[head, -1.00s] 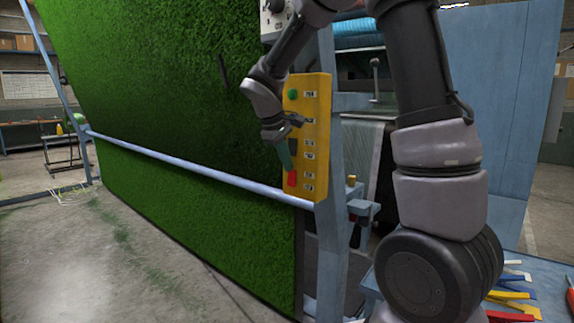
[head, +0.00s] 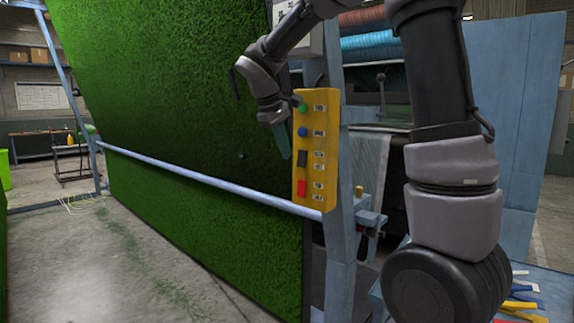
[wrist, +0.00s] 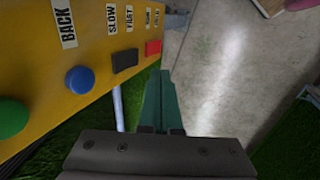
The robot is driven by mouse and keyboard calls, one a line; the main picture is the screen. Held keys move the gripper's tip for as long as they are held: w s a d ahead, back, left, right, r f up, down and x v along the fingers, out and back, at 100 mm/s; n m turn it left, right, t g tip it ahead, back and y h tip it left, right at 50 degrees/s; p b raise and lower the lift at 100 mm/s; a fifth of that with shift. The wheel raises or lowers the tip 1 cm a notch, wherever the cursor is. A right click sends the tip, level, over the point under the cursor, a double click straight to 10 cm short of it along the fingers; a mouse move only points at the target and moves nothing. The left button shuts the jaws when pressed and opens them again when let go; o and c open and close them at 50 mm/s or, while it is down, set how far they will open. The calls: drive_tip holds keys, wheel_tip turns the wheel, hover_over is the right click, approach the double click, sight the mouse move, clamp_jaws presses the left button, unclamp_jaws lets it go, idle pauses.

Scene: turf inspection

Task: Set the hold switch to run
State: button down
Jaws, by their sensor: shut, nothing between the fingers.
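The yellow control box (head: 314,110) hangs on the blue frame post, right of the turf. It carries a green button, a blue button (head: 302,132), a black rocker (head: 302,158) and, lowest, the red switch (head: 302,188). The red switch also shows in the wrist view (wrist: 153,47), beside small labels too blurred to read surely; which way it is set I cannot tell. My gripper (head: 287,156) is shut and empty, its green fingers pointing down, left of the box and above the red switch's level. In the wrist view its fingers (wrist: 159,78) are apart from the box.
A tall green turf sheet (head: 180,90) stands behind my gripper, with a pale horizontal bar (head: 200,178) across it. A blue post (head: 342,220) and machine rollers are right of the box. Coloured tools (head: 522,290) lie at bottom right. The concrete floor at left is open.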

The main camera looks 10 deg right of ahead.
drive_tip(key=shift+v, duration=1.1)
drive_tip(key=shift+w+d+r, duration=0.1)
drive_tip(key=shift+w+d, duration=0.05)
drive_tip(key=shift+d, duration=0.05)
drive_tip(key=s+d+m+t+y, duration=0.2)
drive_tip(key=s+m, duration=0.3)
drive_tip(key=s, duration=0.6)
drive_tip(key=s+d+m+t+y, duration=0.2)
drive_tip(key=s+d+m+y, duration=0.2)
drive_tip(key=s, duration=0.6)
drive_tip(key=shift+s+d+r+m, duration=0.35)
drive_tip(key=shift+d+m, duration=0.35)
drive_tip(key=shift+m, duration=0.5)
